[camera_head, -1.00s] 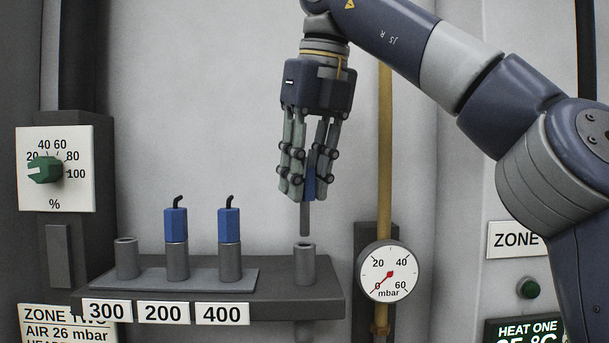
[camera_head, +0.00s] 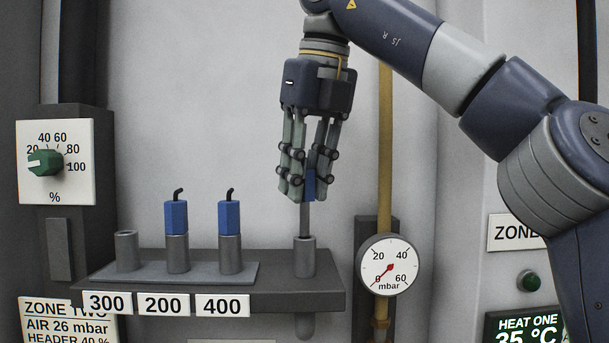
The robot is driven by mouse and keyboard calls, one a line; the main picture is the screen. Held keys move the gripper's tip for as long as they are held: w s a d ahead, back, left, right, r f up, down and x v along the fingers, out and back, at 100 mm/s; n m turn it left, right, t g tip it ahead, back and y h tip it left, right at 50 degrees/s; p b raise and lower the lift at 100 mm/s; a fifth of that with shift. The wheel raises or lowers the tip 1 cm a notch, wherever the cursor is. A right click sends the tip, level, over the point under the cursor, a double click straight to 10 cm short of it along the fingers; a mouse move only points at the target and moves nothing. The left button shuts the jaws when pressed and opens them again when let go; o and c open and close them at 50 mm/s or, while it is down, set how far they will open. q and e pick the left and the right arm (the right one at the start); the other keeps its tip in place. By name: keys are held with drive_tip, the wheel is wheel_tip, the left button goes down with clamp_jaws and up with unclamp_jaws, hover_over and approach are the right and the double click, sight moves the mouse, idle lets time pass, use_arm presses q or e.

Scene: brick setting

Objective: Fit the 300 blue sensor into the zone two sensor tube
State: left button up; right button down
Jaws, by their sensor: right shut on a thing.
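My right gripper (camera_head: 309,190) is shut on a blue sensor (camera_head: 310,186), which points straight down. Its fingers hide much of the blue body. The sensor's grey stem (camera_head: 304,219) reaches down to the mouth of the grey sensor tube (camera_head: 305,258) at the right end of the shelf. The tip appears to be at or just inside the rim; I cannot tell how deep. The holder above the 300 label (camera_head: 107,304) is an empty grey socket (camera_head: 127,251). My left gripper is not in view.
Two other blue sensors stand in the sockets over 200 (camera_head: 176,218) and 400 (camera_head: 229,218). A pressure gauge (camera_head: 389,265) and a yellow pipe (camera_head: 384,150) are close right of the tube. A green knob (camera_head: 45,163) is at the left.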

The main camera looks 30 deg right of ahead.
sight(306, 201)
drive_tip(key=shift+f+b, duration=2.05)
drive_tip(key=shift+f, duration=0.55)
drive_tip(key=c, duration=1.3)
unclamp_jaws()
drive_tip(key=shift+r, duration=0.1)
drive_tip(key=o, duration=0.4)
drive_tip(key=shift+r, duration=0.1)
wheel_tip(306, 201, up, 6)
drive_tip(key=p, duration=0.7)
